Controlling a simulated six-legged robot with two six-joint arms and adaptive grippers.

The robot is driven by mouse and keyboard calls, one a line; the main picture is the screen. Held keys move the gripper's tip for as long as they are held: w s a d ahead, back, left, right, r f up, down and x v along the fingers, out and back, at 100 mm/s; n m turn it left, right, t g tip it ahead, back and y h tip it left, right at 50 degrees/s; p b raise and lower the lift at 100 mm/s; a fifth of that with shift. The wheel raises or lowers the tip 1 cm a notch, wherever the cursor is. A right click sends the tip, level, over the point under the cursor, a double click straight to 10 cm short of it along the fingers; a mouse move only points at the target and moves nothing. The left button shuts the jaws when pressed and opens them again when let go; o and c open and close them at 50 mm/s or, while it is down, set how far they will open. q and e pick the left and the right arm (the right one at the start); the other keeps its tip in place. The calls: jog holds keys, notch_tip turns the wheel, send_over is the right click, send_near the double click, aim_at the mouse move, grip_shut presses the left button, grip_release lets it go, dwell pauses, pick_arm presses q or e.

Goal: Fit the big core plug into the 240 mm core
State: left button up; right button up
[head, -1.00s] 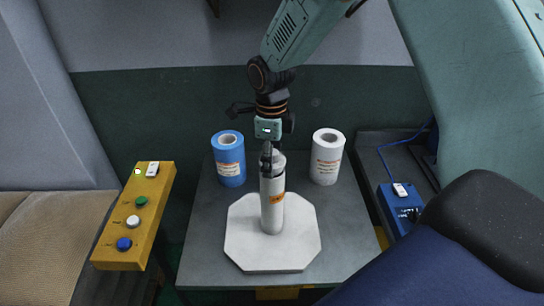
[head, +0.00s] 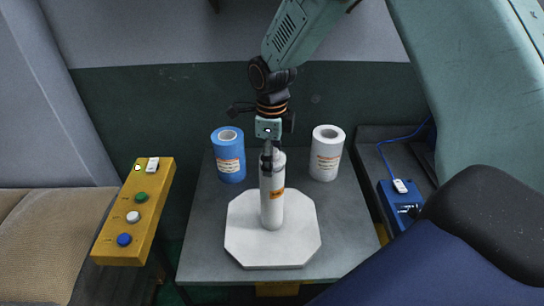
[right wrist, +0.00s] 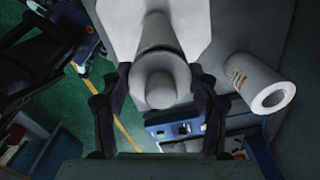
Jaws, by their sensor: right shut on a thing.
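The 240 mm core (head: 272,208) is a white tube with an orange label, standing upright on a white octagonal block (head: 248,245). My right gripper (head: 268,156) is above its upper end, pointing down. In the right wrist view the pale big core plug (right wrist: 160,88), with a round knob and wider rim, sits between the two fingers of the gripper (right wrist: 161,78), which are shut on its sides. The plug is in line with the core (right wrist: 158,32) and appears to be at its end. How deep it sits is hidden. My left gripper is not in view.
A blue roll (head: 229,160) stands behind left and a white roll (head: 326,155) behind right on the grey table (head: 205,240). A yellow button box (head: 134,215) is at left. A blue device (head: 398,207) with a cable is at right.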

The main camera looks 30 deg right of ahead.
jog(key=shift+s+f, duration=0.1)
jog(key=shift+f, duration=0.1)
jog(key=shift+f, duration=0.2)
jog(key=shift+c, duration=0.6)
jog(key=shift+f, duration=0.1)
jog(key=shift+w+f, duration=0.2)
jog(key=shift+f, duration=0.05)
jog(key=o, duration=1.3)
jog(key=shift+w, duration=0.1)
